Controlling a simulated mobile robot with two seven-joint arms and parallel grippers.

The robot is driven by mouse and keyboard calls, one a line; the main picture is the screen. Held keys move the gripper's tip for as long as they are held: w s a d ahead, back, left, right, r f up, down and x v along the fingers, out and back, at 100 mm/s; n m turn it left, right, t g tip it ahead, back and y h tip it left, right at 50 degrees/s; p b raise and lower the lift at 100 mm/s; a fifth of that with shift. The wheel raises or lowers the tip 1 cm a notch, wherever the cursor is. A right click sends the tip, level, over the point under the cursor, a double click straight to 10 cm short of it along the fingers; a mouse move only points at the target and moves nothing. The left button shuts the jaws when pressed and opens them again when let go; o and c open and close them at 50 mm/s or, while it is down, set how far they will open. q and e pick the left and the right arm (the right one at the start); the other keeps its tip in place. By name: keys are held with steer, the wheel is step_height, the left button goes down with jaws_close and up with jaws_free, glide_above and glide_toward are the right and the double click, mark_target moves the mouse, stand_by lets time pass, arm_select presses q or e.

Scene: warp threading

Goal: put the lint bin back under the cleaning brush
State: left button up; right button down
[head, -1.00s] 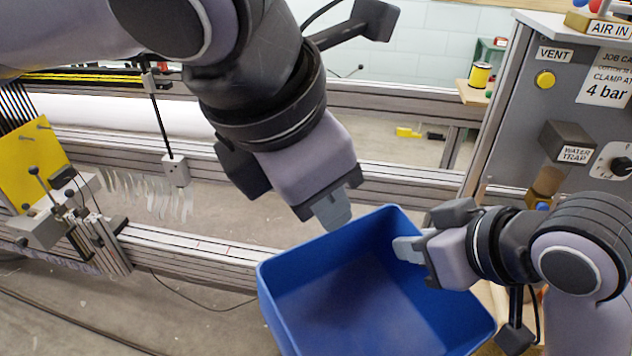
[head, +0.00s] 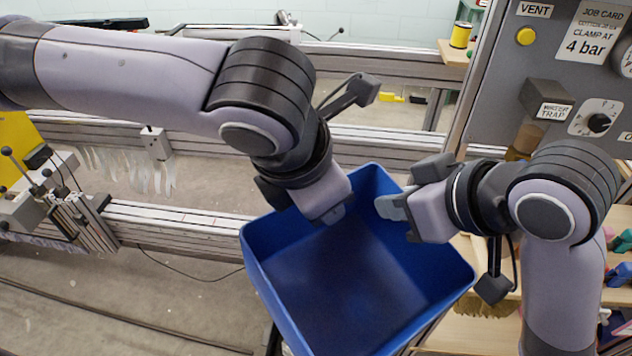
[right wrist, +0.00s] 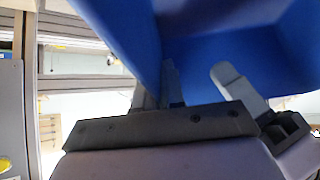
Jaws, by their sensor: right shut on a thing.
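The lint bin is a deep blue open box (head: 345,285), tilted and empty inside, at the lower middle of the head view. My right gripper (head: 398,198) is shut on its right-hand wall, with one pale finger inside the bin. In the right wrist view the blue bin (right wrist: 225,55) fills the top, and the fingers of the right gripper (right wrist: 205,88) reach up to its wall. My left gripper (head: 333,214) is at the bin's back left rim, its tip over the inside; its hold is hidden. I cannot make out the cleaning brush for certain.
Aluminium rails (head: 175,222) run across behind the bin. A grey control panel (head: 505,90) stands at the right. A wooden shelf (head: 460,335) with tan bristles (head: 485,306) and coloured things is below my right arm. The floor (head: 120,290) at the lower left is clear except for cables.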

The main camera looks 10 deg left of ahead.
arm_select(q)
jaws_close()
arm_select(e)
steer(key=c, duration=1.2)
jaws_free()
steer(key=shift+o, duration=0.2)
steer(key=shift+r, duration=0.1)
